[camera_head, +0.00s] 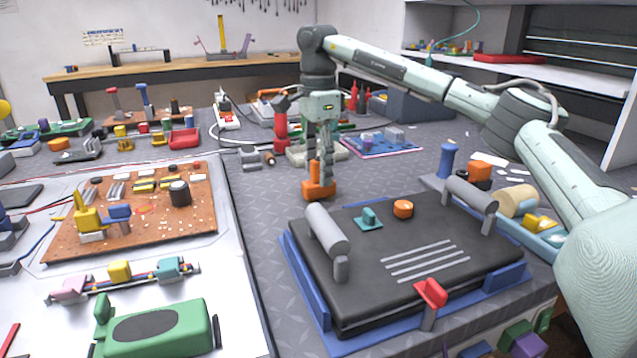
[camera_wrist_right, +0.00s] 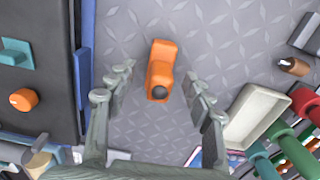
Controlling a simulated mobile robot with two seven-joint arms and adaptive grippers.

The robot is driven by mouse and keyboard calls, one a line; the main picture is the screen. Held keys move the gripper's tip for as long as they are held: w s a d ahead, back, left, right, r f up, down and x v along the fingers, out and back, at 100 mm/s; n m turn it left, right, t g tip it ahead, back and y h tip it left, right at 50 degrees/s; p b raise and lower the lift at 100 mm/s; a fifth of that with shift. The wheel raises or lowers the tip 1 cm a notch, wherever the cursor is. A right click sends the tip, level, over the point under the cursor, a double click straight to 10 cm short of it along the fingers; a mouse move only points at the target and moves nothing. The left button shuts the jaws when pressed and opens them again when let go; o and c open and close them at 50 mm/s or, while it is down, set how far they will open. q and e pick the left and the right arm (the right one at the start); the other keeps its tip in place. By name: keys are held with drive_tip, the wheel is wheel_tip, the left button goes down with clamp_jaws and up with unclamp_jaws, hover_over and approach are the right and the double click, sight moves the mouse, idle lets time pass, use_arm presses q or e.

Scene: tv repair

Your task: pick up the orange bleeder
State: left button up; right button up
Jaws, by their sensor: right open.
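The orange bleeder (camera_head: 318,189) stands on the grey patterned mat, just behind the black panel. My right gripper (camera_head: 320,170) points down from above, with its fingers around the bleeder's upper part in the head view. In the right wrist view, the bleeder (camera_wrist_right: 161,72) lies between and slightly beyond the two open fingertips (camera_wrist_right: 158,82), with a gap on either side. Its dark round end faces the camera. The left gripper does not show.
A black panel (camera_head: 430,240) with grey handles sits in a blue tray close in front of the bleeder. A beige tray (camera_wrist_right: 257,116) lies to the right in the wrist view. A brown circuit board (camera_head: 140,240) is at left. Bare mat surrounds the bleeder.

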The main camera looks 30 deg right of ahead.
sight(311, 190)
wheel_tip(311, 190, down, 4)
drive_tip(key=shift+r, duration=0.15)
clamp_jaws()
idle(0.3)
